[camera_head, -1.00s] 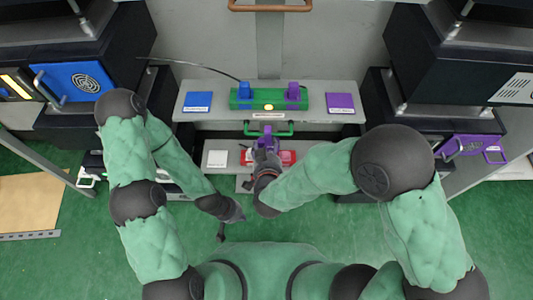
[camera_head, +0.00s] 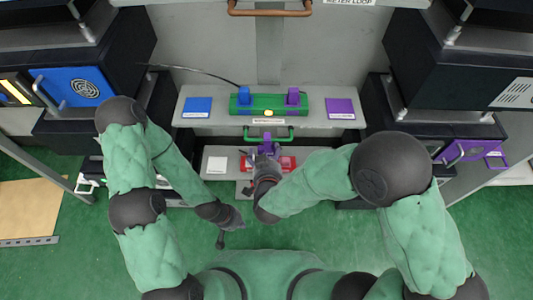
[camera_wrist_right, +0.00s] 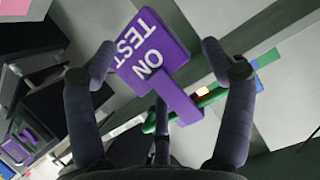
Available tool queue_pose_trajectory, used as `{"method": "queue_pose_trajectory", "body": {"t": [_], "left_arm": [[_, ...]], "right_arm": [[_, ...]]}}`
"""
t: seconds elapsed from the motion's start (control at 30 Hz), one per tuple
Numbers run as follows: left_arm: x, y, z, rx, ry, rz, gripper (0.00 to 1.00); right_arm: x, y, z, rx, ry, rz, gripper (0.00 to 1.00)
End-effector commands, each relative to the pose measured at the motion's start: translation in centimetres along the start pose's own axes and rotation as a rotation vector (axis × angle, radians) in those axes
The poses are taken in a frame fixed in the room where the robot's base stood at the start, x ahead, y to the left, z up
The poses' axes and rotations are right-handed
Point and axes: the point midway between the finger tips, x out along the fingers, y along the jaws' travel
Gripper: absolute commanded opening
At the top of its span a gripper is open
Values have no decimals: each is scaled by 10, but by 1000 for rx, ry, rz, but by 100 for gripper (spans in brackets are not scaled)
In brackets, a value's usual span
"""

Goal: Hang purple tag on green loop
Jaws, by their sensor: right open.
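The purple tag (camera_wrist_right: 150,52), printed "TEST ON", is in the right wrist view, between and beyond my right fingers. Its narrow stem reaches toward the green loop (camera_wrist_right: 150,126). In the head view the tag (camera_head: 267,145) is at the middle of the green loop (camera_head: 285,139), under the shelf's front edge. I cannot tell whether the stem is hooked over the loop. My right gripper (camera_head: 268,158) is open just in front of the tag; its fingers (camera_wrist_right: 163,62) show apart on both sides. My left gripper (camera_head: 231,232) is low, away from the tag, with its fingers apart.
A shelf (camera_head: 225,118) above the loop bears a green block (camera_head: 268,104) with blue and purple pegs, and blue and purple plates. A lower shelf holds a red item (camera_head: 287,163) and a white square (camera_head: 217,163). Dark cabinets flank both sides.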

Motion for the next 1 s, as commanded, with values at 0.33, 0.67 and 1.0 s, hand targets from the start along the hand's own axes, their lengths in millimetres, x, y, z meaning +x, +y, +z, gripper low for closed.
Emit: {"method": "queue_pose_trajectory", "body": {"t": [0.33, 0.67, 1.0], "left_arm": [[0, 0, 0, 0, 0, 0, 0], [0, 0, 0, 0, 0, 0, 0], [0, 0, 0, 0, 0, 0, 0]], "right_arm": [[-20, -2, -1, -1, 1, -5, 82], [-76, -2, -1, -1, 2, -6, 82], [-113, -1, 0, -1, 1, -3, 82]]}}
